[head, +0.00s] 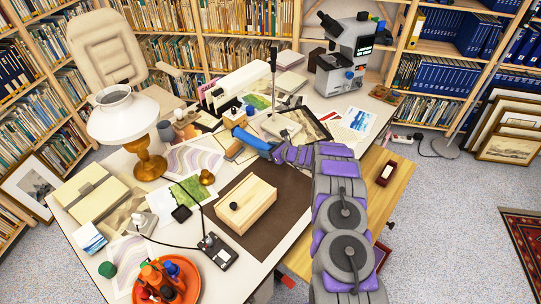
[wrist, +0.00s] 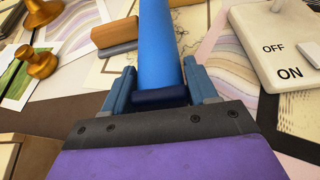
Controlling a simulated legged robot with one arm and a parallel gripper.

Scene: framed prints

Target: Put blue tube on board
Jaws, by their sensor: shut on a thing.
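The blue tube (head: 250,139) extends to the left from my gripper (head: 275,152) above the cluttered desk. In the wrist view, my gripper (wrist: 163,82) is shut on the blue tube (wrist: 158,40), with one finger on each side of it. The tube points away from the palm, and its far end is cut off by the frame's top edge. A light wooden surface (head: 398,178), possibly the board, is at the desk's right side, partly hidden behind my arm.
The desk (head: 275,265) also holds a lamp (head: 150,160), a wooden box (head: 245,205) on a dark mat (head: 290,195), a microscope (head: 345,50), and an orange tray (head: 180,290). A white switch box (wrist: 275,45) is right of the tube. Carpet to the right is mostly clear.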

